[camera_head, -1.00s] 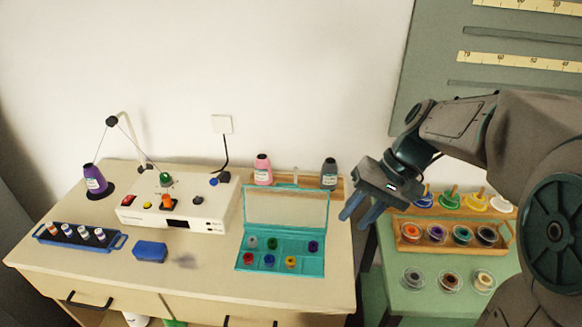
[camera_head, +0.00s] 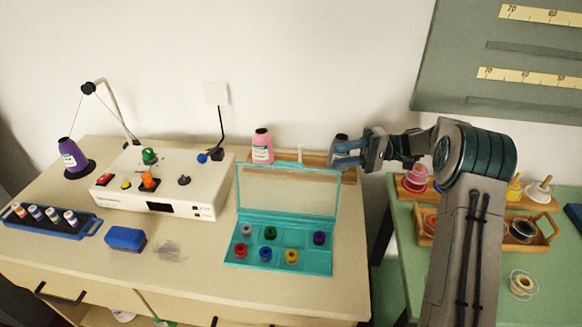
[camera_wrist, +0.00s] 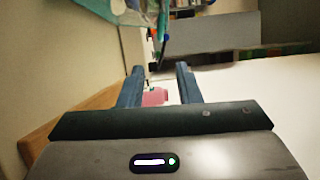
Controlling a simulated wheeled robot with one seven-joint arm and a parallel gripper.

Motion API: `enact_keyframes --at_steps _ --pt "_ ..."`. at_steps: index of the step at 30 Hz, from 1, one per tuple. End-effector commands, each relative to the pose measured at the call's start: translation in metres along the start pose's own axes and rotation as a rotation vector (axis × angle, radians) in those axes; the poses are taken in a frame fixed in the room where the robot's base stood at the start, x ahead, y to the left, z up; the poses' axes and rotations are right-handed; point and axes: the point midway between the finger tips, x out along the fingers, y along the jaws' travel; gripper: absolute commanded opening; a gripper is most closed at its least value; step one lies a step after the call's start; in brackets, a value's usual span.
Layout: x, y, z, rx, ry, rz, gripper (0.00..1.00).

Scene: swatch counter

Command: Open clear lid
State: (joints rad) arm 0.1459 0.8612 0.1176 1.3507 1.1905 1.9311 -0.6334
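The teal box (camera_head: 238,256) sits on the beige counter, with small coloured spools in its compartments. Its clear lid (camera_head: 287,190) stands raised and leaning back at the rear edge of the box. My gripper (camera_head: 343,157) is at the right of the raised lid, in front of the dark-capped bottle, which it partly hides. In the wrist view my gripper (camera_wrist: 160,82) has its two blue fingers apart with nothing held between them. The pink bottle (camera_wrist: 155,97) shows beyond the fingers there. A teal, see-through edge at that view's upper left is blurred.
The pink bottle (camera_head: 262,146) and the dark-capped bottle (camera_head: 341,139) stand on a wooden strip behind the box. A white machine (camera_head: 205,193), a blue block (camera_head: 125,238) and a blue tray (camera_head: 90,229) are left. A green table (camera_head: 400,270) with spools is right.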

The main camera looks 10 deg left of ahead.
Motion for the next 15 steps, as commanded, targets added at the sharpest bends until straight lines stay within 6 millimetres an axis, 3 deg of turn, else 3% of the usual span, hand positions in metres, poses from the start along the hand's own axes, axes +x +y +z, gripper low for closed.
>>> enact_keyframes --at_steps 5,15 --pt "0.022 0.000 -0.002 -0.004 -0.012 -0.009 0.31" --pt "0.094 -0.001 0.000 -0.001 -0.014 -0.007 0.31"
